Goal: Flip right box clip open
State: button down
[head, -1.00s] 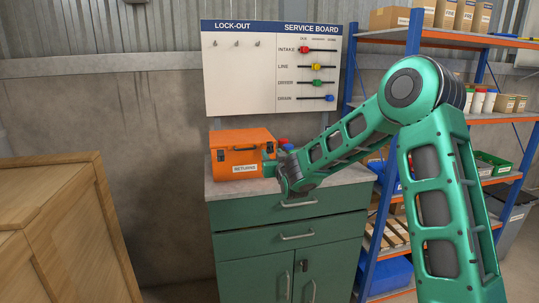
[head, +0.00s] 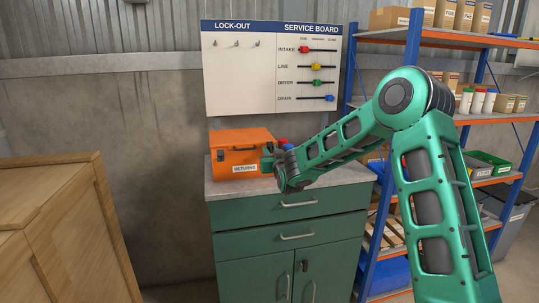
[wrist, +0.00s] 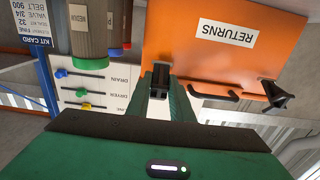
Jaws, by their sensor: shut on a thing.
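The orange box (head: 232,138) with a RETURNS label stands on the cabinet top. It also shows, upside down, in the wrist view (wrist: 215,55). My gripper (head: 268,157) is at the box's front right corner. In the wrist view my gripper's fingers (wrist: 160,85) are shut on the black right clip (wrist: 160,74), which is partly hidden between them. The black left clip (wrist: 275,96) and the black handle (wrist: 213,95) show clear of my fingers. The lid looks closed in the head view.
The grey cabinet top (head: 335,178) has some free room at its front. Bottles (wrist: 88,30) stand close beside the box. The service board (head: 310,65) hangs behind. Shelves (head: 470,118) stand at right, and a wooden crate (head: 60,220) stands at left.

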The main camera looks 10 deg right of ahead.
jog(key=shift+s+f+t, duration=0.15)
jog(key=shift+f+t, duration=0.25)
jog(key=shift+t, duration=0.7)
jog(key=shift+s+f+t, duration=0.15)
jog(key=shift+f+t, duration=0.25)
jog(key=shift+t, duration=0.7)
jog(key=c, duration=1.6)
grip_release()
jog(key=shift+o, duration=0.2)
jog(key=shift+s, duration=0.1)
jog(key=v, duration=1)
jog(key=shift+s+f, duration=0.25)
jog(key=shift+f, duration=0.05)
